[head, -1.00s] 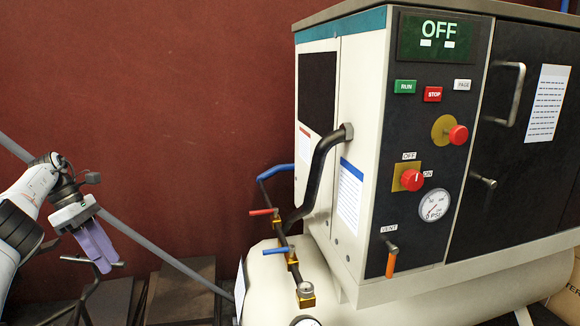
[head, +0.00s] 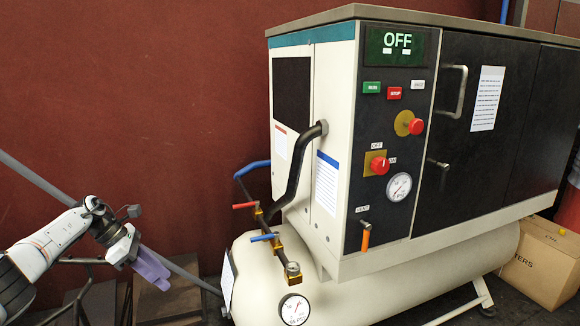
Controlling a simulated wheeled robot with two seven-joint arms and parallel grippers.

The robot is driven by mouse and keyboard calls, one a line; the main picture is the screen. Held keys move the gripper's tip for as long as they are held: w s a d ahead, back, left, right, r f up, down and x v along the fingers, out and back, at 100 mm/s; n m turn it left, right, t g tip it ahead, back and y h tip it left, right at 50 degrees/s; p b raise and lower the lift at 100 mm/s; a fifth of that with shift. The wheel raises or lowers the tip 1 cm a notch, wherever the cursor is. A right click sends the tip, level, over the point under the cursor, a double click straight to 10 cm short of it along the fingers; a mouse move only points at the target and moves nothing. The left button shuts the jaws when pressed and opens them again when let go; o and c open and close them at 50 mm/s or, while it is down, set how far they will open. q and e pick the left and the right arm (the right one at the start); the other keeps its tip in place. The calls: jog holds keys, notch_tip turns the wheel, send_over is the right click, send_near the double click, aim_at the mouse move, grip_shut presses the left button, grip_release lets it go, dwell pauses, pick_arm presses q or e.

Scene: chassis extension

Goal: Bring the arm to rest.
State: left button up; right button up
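My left arm comes in from the left edge of the head view. Its gripper (head: 150,268) has light purple fingers that point down and to the right. The fingers look close together and nothing shows between them, but at this angle I cannot tell whether they are open or shut. The gripper is in front of a grey pipe and left of the compressor tank (head: 370,285), apart from the tank's valves. My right gripper is not in view.
A compressor cabinet (head: 335,240) with an "OFF" display (head: 397,42) fills the right side. A cardboard box (head: 540,268) lies at right.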

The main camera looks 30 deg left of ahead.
pick_arm(q)
jog(key=w+d+f+n+t+h+p, duration=0.1)
jog(key=w+d+f, duration=0.15)
jog(key=d, duration=0.35)
jog(key=w+d+f+h, duration=0.1)
jog(key=w+d+f, duration=0.15)
jog(key=d, duration=0.35)
jog(key=d+f+n+t+h+p, duration=0.1)
jog(key=d+n+t, duration=0.35)
jog(key=d, duration=0.75)
jog(key=d+f+n+t+h+p, duration=0.2)
jog(key=d+n, duration=0.5)
jog(key=d, duration=0.5)
jog(key=s+d+f+n+g+y+p, duration=0.1)
jog(key=s+d+f+n+y, duration=0.1)
jog(key=s+n, duration=1)
jog(key=s+d+f+n+g+y+p, duration=0.2)
jog(key=s+d+n+y, duration=0.3)
jog(key=s+n, duration=0.6)
jog(key=d+n, duration=0.2)
jog(key=n, duration=0.4)
jog(key=shift+s, duration=0.35)
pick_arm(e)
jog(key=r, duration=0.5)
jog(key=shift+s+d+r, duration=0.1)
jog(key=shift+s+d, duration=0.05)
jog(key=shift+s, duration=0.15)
pick_arm(q)
jog(key=shift+f, duration=0.1)
